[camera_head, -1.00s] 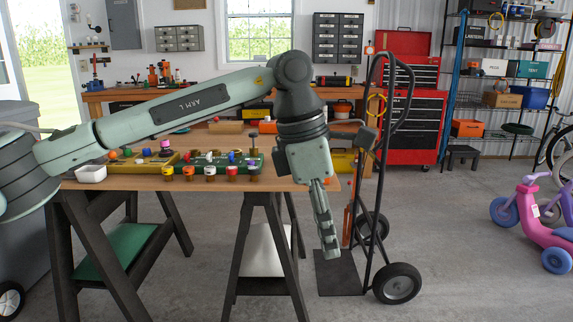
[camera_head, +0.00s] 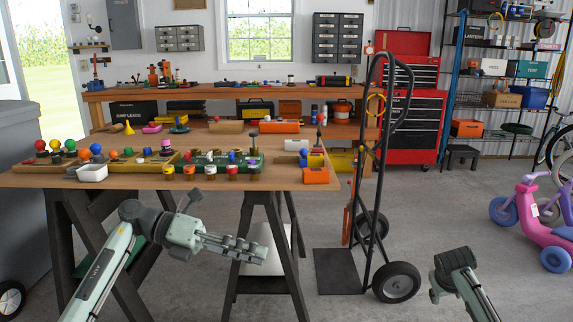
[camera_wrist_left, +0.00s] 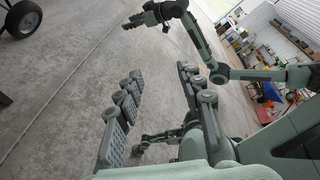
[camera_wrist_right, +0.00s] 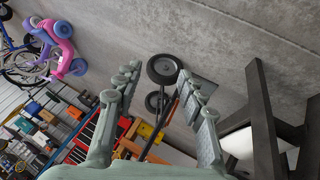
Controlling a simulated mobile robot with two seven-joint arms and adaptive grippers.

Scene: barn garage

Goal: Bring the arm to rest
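My left arm comes in from the bottom left of the head view. Its gripper (camera_head: 255,250) points right in front of the wooden table, below the tabletop's height in the picture. In the left wrist view the left fingers (camera_wrist_left: 158,75) are spread with nothing between them but concrete floor behind. Part of my right arm (camera_head: 460,285) shows at the bottom right of the head view; its fingers cannot be made out there. In the right wrist view the right fingers (camera_wrist_right: 160,74) are spread and hold nothing, with the hand truck's wheel behind.
A pink tricycle (camera_head: 540,225) is at the far right. Open concrete floor (camera_head: 450,210) lies between them.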

